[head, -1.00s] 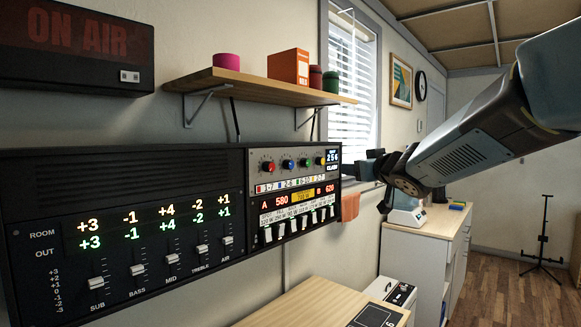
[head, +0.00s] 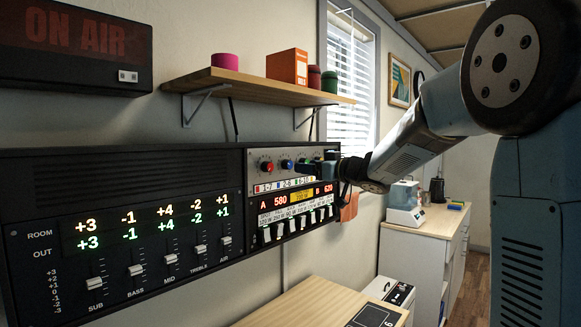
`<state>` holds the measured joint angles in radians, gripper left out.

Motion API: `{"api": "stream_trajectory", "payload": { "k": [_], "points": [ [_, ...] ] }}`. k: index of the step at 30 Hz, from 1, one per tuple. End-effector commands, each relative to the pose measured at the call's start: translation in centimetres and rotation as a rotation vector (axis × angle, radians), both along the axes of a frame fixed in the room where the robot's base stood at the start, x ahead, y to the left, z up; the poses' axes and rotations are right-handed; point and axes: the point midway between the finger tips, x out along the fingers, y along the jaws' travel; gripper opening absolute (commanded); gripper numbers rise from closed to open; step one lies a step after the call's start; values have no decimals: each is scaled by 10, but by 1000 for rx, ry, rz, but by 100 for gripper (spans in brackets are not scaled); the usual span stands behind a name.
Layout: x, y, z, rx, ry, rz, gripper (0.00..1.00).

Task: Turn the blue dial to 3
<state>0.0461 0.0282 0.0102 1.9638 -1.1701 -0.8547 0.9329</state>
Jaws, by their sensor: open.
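The blue dial (head: 287,164) sits in the row of coloured dials on the upper right part of the wall panel, just right of the red dial (head: 267,166). Its pointer setting is too small to read. My gripper (head: 310,166) is at the right end of this row, close in front of the panel.
Below the dials are a red number display (head: 298,196) and several white switches (head: 297,224). Sliders (head: 168,259) fill the left of the panel. A wooden shelf (head: 262,87) with boxes and jars overhangs it. A wooden table (head: 300,305) stands below.

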Motion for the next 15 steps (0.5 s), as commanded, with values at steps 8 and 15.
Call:
{"api": "stream_trajectory", "payload": {
  "k": [8,15],
  "points": [
    [34,31,-1,0,1,1,59],
    [50,44,0,0,0,-1,59]
  ]
}}
